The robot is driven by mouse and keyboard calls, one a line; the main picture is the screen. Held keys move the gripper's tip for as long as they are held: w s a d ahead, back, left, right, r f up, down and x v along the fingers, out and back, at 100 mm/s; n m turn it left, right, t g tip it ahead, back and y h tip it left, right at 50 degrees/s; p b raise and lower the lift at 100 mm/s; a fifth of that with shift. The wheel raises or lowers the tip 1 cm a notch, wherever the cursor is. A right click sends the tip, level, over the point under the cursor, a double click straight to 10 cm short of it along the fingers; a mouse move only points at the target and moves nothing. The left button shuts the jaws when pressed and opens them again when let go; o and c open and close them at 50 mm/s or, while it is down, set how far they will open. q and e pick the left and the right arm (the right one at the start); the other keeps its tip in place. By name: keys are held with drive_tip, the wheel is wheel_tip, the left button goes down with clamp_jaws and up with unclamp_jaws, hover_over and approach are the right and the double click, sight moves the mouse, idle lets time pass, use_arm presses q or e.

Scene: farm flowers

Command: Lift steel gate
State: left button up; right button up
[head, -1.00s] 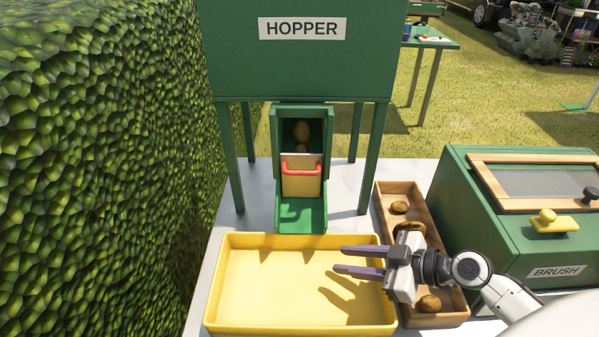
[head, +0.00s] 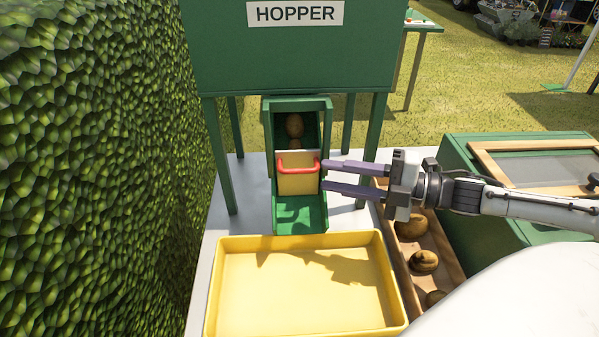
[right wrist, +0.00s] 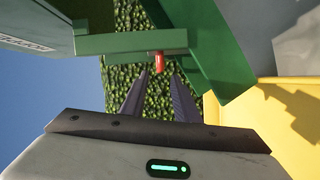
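The gate (head: 298,184) is a pale yellowish panel with a red handle (head: 298,168) across its top. It stands in the green chute (head: 300,214) below the hopper (head: 296,55), with brown potatoes (head: 295,126) behind it. My right gripper (head: 324,177) is open, its two purple fingers pointing left, with their tips at the right side of the gate and handle. In the right wrist view the red handle (right wrist: 158,62) shows just beyond and between the spread fingertips (right wrist: 160,75). Touch cannot be told. My left gripper is not in view.
An empty yellow tray (head: 305,331) lies in front of the chute. Hopper legs (head: 372,150) flank the chute. A hedge (head: 90,180) is at left.

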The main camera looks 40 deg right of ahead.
sight(307, 172)
drive_tip(key=b+x, duration=0.3)
drive_tip(key=x, duration=0.3)
drive_tip(key=shift+w+f, duration=0.1)
drive_tip(key=shift+w, duration=0.05)
drive_tip(key=shift+w+a+b, duration=0.45)
drive_tip(key=shift+w+b, duration=0.1)
drive_tip(key=shift+b, duration=0.05)
drive_tip(key=shift+c, duration=0.4)
clamp_jaws()
